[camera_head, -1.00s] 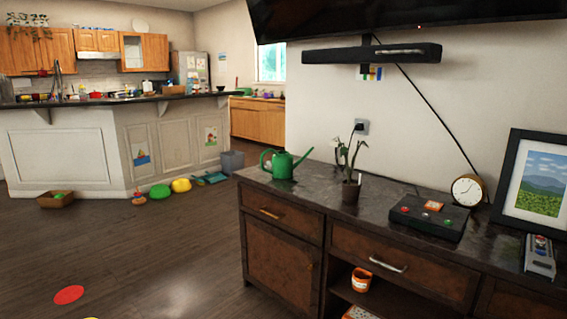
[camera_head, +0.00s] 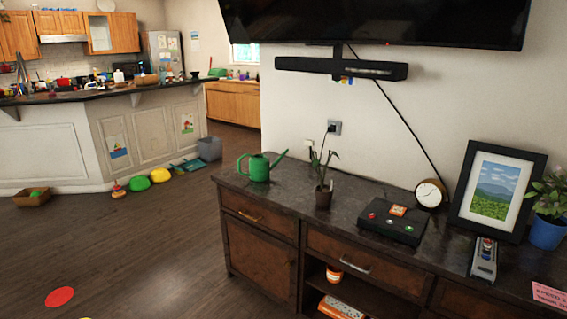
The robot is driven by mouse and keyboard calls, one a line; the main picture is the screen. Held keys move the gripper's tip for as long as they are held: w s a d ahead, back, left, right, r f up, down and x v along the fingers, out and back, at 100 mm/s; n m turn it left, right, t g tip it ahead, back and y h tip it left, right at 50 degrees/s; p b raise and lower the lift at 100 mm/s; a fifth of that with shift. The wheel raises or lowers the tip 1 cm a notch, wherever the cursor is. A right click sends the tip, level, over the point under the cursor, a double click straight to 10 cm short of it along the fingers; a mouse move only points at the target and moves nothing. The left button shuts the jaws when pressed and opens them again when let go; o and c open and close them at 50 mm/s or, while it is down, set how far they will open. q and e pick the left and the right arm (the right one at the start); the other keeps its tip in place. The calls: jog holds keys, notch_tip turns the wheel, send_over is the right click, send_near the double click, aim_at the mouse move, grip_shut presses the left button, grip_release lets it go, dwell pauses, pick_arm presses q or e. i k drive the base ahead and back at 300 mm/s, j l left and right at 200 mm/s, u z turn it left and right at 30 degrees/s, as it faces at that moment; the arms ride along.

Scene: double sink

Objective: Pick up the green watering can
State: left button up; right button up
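The green watering can (camera_head: 259,168) stands upright on the far left end of the dark sideboard top (camera_head: 282,190). Its handle points left and its spout points up to the right. Neither of my grippers shows in the head view. Nothing hides the can.
A potted plant (camera_head: 323,196) stands right of the can. Further right are a black box with buttons (camera_head: 392,222), a clock (camera_head: 430,193), a framed picture (camera_head: 496,190) and a blue-potted plant (camera_head: 547,232). Open floor (camera_head: 150,250) lies left of the sideboard (camera_head: 258,254).

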aim_at(260, 168)
jog(key=i+j+z, duration=0.2)
jog(key=z, duration=0.2)
jog(key=i+j+z, duration=0.15)
jog(key=z, duration=0.2)
jog(key=i+j+z, duration=0.15)
jog(key=j+z, duration=0.25)
